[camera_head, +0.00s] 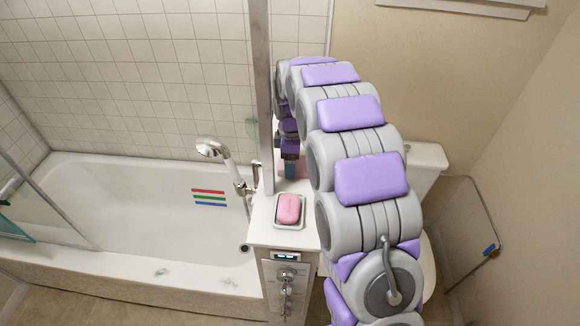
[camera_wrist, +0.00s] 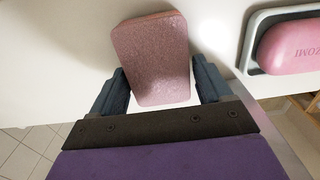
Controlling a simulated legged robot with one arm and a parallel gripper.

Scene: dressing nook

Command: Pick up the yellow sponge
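No yellow sponge shows in either view. In the wrist view a pinkish, rounded, speckled sponge-like block (camera_wrist: 152,55) lies on a white surface, slightly askew between the two dark blue fingers of my gripper (camera_wrist: 161,88). The fingers are spread wide, one on each side of the block's near end. They look very close to its sides; I cannot tell if they touch. In the head view my gripper (camera_head: 290,170) points down over the white counter behind the soap dish, and mostly hides the block.
A pink soap bar (camera_head: 289,208) sits in a grey-rimmed dish (camera_head: 277,224) on the white counter (camera_head: 262,234), right of the block in the wrist view. A metal post (camera_head: 262,100) and hand shower (camera_head: 228,165) stand left of my arm. The bathtub (camera_head: 110,210) is further left.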

